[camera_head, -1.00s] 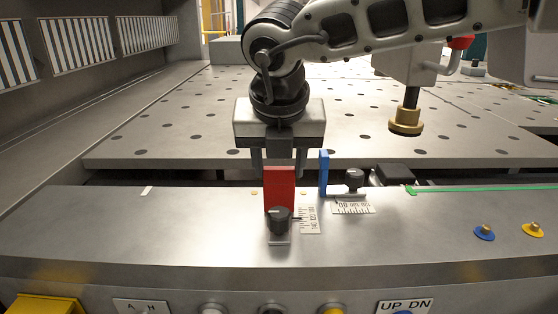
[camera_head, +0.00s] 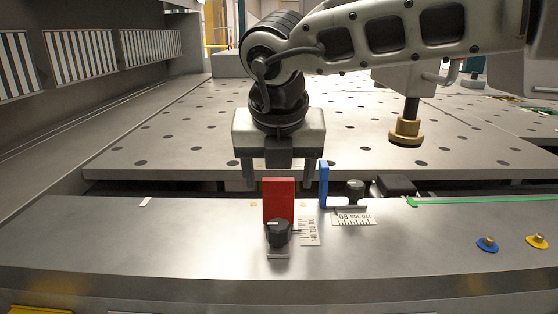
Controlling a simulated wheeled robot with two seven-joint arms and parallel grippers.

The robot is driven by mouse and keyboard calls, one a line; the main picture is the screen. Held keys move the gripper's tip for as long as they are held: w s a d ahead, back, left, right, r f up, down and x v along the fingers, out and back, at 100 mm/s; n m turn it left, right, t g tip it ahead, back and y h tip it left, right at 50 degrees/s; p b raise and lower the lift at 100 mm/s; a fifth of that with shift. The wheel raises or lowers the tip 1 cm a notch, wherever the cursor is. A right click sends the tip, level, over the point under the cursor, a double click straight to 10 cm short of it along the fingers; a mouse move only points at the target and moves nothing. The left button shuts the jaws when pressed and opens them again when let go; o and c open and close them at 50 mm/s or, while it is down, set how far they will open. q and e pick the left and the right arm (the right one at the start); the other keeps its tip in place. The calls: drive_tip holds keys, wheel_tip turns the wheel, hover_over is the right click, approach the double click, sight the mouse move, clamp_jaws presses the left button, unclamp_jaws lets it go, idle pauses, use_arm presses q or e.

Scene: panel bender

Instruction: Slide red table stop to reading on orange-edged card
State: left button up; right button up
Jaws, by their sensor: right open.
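The red table stop (camera_head: 279,200) stands upright on the front ledge, with a black knob (camera_head: 278,232) at its front foot. A small white scale (camera_head: 309,230) with numbers lies just right of it; its exact reading is too small to tell. My right gripper (camera_head: 279,180) points down behind and above the red stop. Its two fingers are apart, one on each side of the stop, with nothing visible between them in their grip. No orange-edged card is seen in this view. My left gripper is not in view.
A blue stop (camera_head: 323,186) with a black knob (camera_head: 355,189) and its own scale (camera_head: 354,218) stands close right of my gripper. A brass-tipped rod (camera_head: 406,131) hangs at the right. Blue (camera_head: 487,244) and yellow (camera_head: 537,241) buttons sit on the ledge.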

drive_tip(key=v, duration=1.6)
drive_tip(key=shift+w, duration=0.1)
